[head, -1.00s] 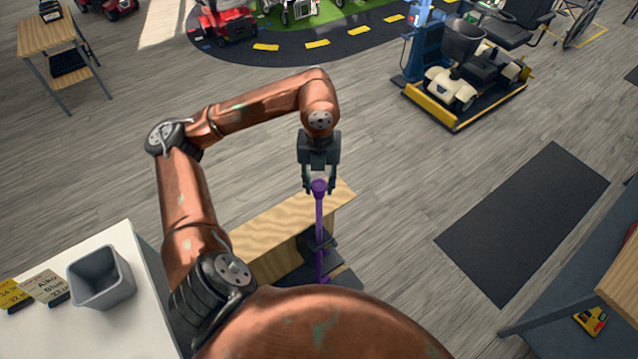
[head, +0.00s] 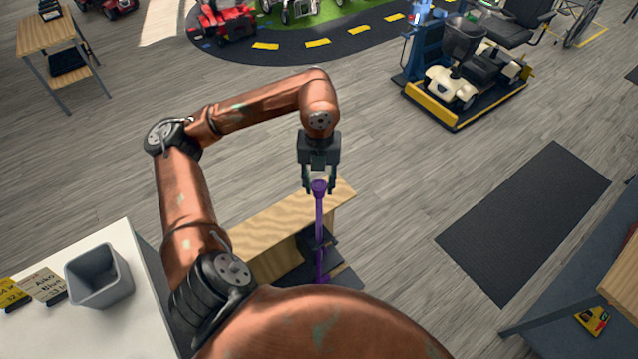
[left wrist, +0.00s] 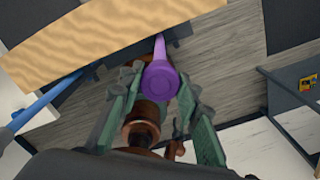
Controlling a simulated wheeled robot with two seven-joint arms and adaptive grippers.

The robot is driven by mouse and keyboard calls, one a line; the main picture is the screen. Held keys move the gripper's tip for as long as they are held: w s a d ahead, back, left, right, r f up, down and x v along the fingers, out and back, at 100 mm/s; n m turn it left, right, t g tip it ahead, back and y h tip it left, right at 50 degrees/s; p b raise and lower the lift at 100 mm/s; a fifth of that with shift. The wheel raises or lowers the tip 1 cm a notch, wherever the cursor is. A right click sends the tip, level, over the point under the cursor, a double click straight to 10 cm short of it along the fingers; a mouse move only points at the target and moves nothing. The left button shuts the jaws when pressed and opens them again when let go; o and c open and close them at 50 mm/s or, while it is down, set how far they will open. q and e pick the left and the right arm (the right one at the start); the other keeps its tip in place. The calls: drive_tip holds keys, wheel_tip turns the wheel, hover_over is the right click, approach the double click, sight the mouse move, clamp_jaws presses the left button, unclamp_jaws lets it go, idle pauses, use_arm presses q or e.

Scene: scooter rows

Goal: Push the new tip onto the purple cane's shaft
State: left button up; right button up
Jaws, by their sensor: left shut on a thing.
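The purple cane (head: 320,230) stands upright in front of the wooden bench, with a flared purple end at the top. That flared end, which I take to be the new tip (head: 319,186), also shows in the left wrist view as a round purple cap (left wrist: 160,82). My left gripper (head: 319,188) points straight down from above, its two fingers on either side of the cap and shut on it. It also shows in the left wrist view (left wrist: 161,80). How far the tip sits on the shaft cannot be seen. My right gripper is not in view.
The wooden bench top (head: 270,225) lies beside the cane, with dark holder parts around the lower shaft. A white table with a grey bin (head: 98,278) is at the lower left. A dark mat (head: 525,222) lies right on open floor.

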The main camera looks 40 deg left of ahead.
use_arm(q)
drive_tip(key=shift+f+b, duration=0.3)
drive_tip(key=shift+f, duration=0.05)
drive_tip(key=o, duration=1.2)
drive_tip(key=shift+c, duration=0.2)
drive_tip(key=shift+o, duration=0.7)
drive_tip(key=o, duration=0.7)
drive_tip(key=shift+c, duration=0.2)
drive_tip(key=shift+r+p, duration=2.75)
drive_tip(key=shift+r, duration=1.8)
